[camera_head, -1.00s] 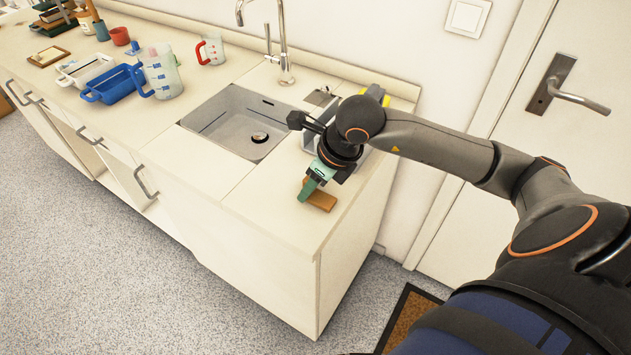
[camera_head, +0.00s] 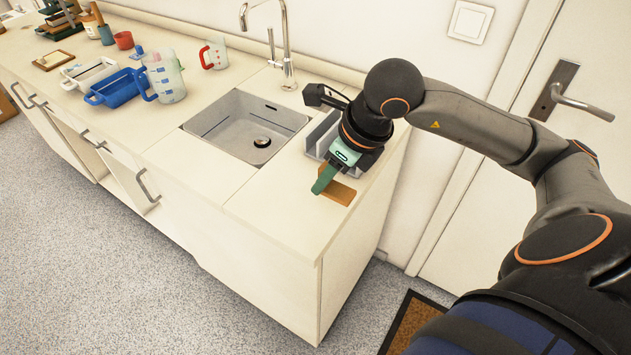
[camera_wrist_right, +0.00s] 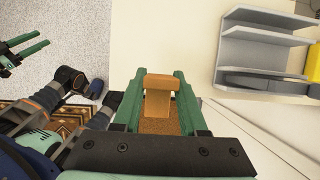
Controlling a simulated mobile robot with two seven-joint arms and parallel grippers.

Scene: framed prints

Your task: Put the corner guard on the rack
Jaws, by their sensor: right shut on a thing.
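The brown corner guard (camera_wrist_right: 158,100) is between the green fingers of my right gripper (camera_wrist_right: 158,82) in the wrist view. It looks L-shaped, with a smooth tan face and a speckled cork-like face. My right gripper (camera_head: 323,187) is shut on it. In the head view the guard (camera_head: 340,192) shows beside the fingers, over the counter's right end; whether it touches the counter is unclear. The grey rack (camera_wrist_right: 262,50), with upright dividers, is at the right in the wrist view. In the head view the rack (camera_head: 318,134) is partly hidden behind my right arm. My left gripper (camera_wrist_right: 24,48) is open and empty over the floor.
The sink (camera_head: 225,125) and its tap (camera_head: 286,45) lie left of the rack. A blue tray (camera_head: 115,88), a clear jug (camera_head: 166,78) and a red-handled jug (camera_head: 215,55) stand farther left. A yellow object (camera_wrist_right: 313,62) adjoins the rack. The counter front is clear.

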